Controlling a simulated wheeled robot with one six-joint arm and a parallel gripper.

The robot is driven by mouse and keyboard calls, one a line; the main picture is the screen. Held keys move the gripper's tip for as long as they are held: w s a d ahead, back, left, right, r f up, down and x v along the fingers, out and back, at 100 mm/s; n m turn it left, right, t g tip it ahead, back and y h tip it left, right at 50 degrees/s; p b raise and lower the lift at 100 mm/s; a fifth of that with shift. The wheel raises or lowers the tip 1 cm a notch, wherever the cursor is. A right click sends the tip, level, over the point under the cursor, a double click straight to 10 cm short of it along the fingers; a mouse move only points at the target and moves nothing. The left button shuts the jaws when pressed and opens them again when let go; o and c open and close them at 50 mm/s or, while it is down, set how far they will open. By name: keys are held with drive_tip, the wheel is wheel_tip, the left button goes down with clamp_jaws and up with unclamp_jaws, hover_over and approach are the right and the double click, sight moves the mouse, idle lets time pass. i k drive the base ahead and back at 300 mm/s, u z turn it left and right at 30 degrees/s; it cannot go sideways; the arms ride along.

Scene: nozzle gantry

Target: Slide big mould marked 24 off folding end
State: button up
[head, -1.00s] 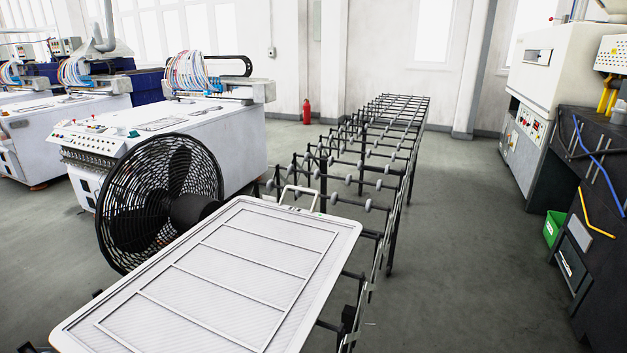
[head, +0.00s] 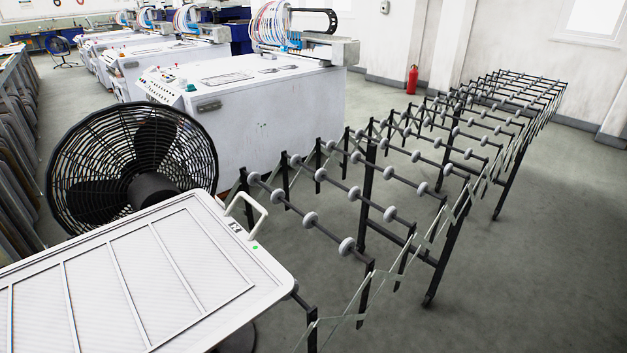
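A big flat white mould (head: 270,288) with a ribbed, panelled top lies at the lower left, cut off by the picture's edges. It has a pale handle (head: 262,222) at its far corner, a small black-and-white mark (head: 235,227) and a green dot. I cannot read a number on it. The folding roller conveyor (head: 347,246), with black legs and grey wheels, runs from beside the mould toward the back right. The mould covers the conveyor's near part, so what bears it is hidden. My gripper is not in view.
A black fan (head: 130,165) stands close behind the mould. White machines (head: 250,115) with coloured tubes line the left and middle. A red fire extinguisher (head: 412,80) stands by the back wall. Dark panels (head: 20,150) stack at far left. The floor (head: 540,270) on the right is clear.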

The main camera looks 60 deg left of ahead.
sight(178, 273)
drive_tip(key=i, duration=0.65)
drive_tip(key=u, duration=3.5)
drive_tip(key=i, duration=0.5)
drive_tip(key=u, duration=0.05)
